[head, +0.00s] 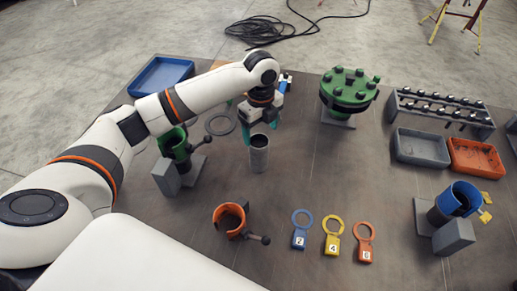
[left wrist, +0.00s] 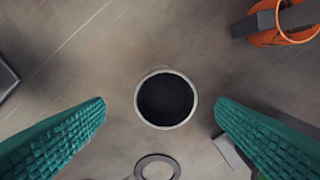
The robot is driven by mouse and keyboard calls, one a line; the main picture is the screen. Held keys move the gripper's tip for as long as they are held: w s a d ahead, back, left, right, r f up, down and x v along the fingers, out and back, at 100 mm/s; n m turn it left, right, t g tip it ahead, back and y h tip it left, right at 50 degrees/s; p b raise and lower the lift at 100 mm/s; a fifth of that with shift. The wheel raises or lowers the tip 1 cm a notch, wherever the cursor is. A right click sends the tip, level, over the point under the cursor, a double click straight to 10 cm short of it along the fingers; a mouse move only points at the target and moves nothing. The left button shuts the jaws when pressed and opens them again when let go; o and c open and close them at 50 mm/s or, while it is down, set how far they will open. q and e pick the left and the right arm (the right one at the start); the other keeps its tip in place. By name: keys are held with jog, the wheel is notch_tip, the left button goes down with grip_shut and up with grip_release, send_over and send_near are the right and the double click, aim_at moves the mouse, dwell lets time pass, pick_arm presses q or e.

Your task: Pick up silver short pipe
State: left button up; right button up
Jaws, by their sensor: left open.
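The silver short pipe (head: 259,158) stands upright on the dark table, its dark open end facing up. In the left wrist view the pipe (left wrist: 166,99) shows from above as a pale ring around a black hole, between the two fingers. My left gripper (head: 260,128) is open right above the pipe, with teal fingers apart on either side. In the left wrist view the left gripper (left wrist: 160,110) shows a clear gap between each finger and the pipe. My right gripper is not in view.
A grey ring (head: 220,123) lies left of the pipe. A green holder (head: 176,148) stands further left, an orange clamp (head: 230,218) nearer. A green flange (head: 349,92) is at the back right. Tagged rings, trays (head: 421,148) and a blue holder (head: 458,200) fill the right.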

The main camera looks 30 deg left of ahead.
aim_at(259, 140)
pick_arm(q)
jog(key=shift+s+d+f, duration=0.1)
jog(key=shift+f, duration=1.15)
jog(key=f+p, duration=0.2)
jog(key=f, duration=0.2)
jog(key=shift+s+f, duration=0.15)
jog(key=shift+s, duration=0.05)
jog(key=shift+a+f, duration=0.2)
jog(key=shift+f, duration=0.2)
jog(key=c, duration=1.3)
jog(key=shift+w+r, duration=0.1)
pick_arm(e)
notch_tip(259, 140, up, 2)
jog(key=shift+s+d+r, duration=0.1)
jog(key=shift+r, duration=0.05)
